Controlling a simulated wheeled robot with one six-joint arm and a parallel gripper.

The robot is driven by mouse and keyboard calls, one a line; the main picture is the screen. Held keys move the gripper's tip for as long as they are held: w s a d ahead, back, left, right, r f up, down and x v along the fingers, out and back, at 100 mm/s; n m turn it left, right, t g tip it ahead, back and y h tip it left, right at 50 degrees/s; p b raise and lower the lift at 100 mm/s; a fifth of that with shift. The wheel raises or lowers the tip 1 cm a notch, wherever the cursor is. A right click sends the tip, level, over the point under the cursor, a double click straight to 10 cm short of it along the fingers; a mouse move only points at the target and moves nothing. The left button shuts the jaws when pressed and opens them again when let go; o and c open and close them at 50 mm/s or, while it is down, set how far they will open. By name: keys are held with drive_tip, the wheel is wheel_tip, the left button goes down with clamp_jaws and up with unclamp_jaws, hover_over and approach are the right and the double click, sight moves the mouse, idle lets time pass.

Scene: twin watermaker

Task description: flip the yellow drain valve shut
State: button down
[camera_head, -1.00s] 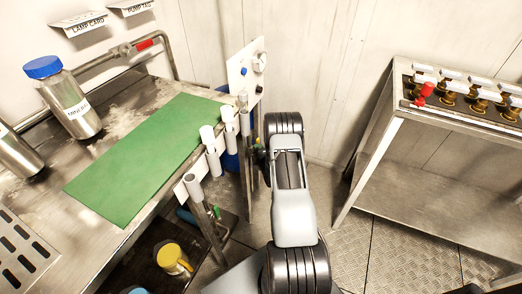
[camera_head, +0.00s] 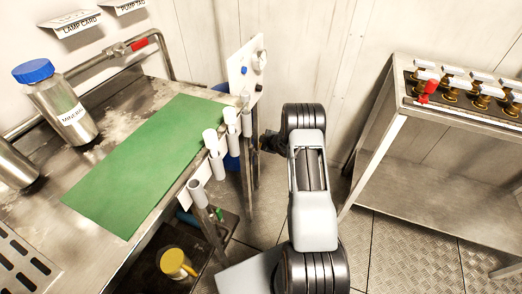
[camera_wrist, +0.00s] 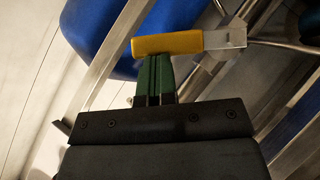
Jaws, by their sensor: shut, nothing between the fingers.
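The yellow drain valve handle (camera_wrist: 167,43) lies roughly crosswise in the wrist view, with a bare metal piece (camera_wrist: 226,37) at its right end. My gripper (camera_wrist: 155,62) is shut and empty. Its green fingertips are just below the yellow handle in the picture; whether they touch it I cannot tell. In the head view my dark wrist (camera_head: 268,143) reaches in beside the bench's right end. The fingertips and the yellow handle cannot be made out there.
A blue rounded vessel (camera_wrist: 95,30) and metal frame bars (camera_wrist: 110,50) crowd the handle. White tube holders (camera_head: 213,150) line the bench edge by a green mat (camera_head: 140,165). A metal stand (camera_head: 420,175) with several valves is at right. Patterned floor lies between.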

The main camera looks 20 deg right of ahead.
drive_tip(key=shift+w+d+f+b, duration=0.7)
drive_tip(key=shift+f+b, duration=0.2)
drive_tip(key=shift+b, duration=0.2)
drive_tip(key=shift+w+d+f+b, duration=0.65)
drive_tip(key=shift+f+b, duration=0.25)
drive_tip(key=shift+b, duration=0.2)
drive_tip(key=shift+d+f, duration=0.1)
drive_tip(key=shift+f, duration=0.05)
drive_tip(key=s+d+r+p, duration=0.2)
drive_tip(key=r, duration=0.3)
drive_tip(key=s+d+r+p, duration=0.2)
drive_tip(key=s+r+p, duration=0.1)
drive_tip(key=r, duration=0.3)
drive_tip(key=shift+d+r, duration=0.15)
drive_tip(key=shift+d, duration=0.25)
drive_tip(key=shift+s, duration=0.1)
